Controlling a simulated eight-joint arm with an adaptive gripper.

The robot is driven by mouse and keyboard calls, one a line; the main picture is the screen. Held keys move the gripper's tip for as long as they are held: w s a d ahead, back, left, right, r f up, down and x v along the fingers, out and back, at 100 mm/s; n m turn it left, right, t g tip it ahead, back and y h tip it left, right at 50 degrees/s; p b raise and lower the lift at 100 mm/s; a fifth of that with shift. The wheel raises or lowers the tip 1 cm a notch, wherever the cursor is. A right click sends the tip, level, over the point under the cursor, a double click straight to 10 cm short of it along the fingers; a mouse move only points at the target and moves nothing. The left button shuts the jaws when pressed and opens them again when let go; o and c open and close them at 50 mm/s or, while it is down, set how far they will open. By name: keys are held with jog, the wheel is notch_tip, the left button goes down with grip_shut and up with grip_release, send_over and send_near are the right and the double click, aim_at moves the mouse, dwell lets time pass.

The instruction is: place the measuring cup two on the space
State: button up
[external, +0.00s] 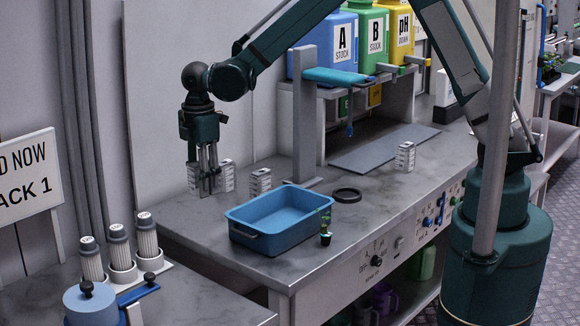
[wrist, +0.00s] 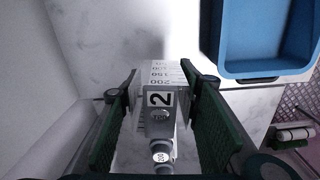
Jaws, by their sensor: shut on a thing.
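The measuring cup two (wrist: 160,100), a pale graduated cup with a "2" label, sits between the green fingers of my gripper (wrist: 158,125) in the wrist view. My gripper (external: 208,188) is shut on it, low over the left part of the grey counter (external: 200,225). In the external view the fingers partly hide white graduated cups, one on the left (external: 194,178) and one on the right (external: 227,177); I cannot tell which is held. A black ring (external: 347,195) lies flat on the counter, empty. I cannot tell whether it marks the space.
A blue tray (external: 238,225) stands near the counter's front edge, with a small dark-and-green item (external: 325,232) beside it. More graduated cups stand behind the tray (external: 260,181) and at the right (external: 405,157). A grey shelf (external: 304,130) with stock containers rises behind. Counter between the tray and gripper is clear.

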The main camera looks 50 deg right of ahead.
jog(key=s+a+f+b, duration=0.3)
jog(key=s+a, duration=0.9)
jog(key=n+b, duration=0.1)
jog(key=b, duration=0.1)
send_over(215, 307)
notch_tip(215, 307, down, 2)
jog(key=shift+f, duration=0.25)
jog(key=shift+f+b, duration=0.4)
jog(key=shift+f, duration=2.75)
jog(key=shift+f, duration=0.1)
jog(key=shift+f+b, duration=0.3)
jog(key=shift+f, duration=1.45)
jog(key=shift+f, duration=0.15)
jog(key=o, duration=0.9)
jog(key=shift+r, duration=0.2)
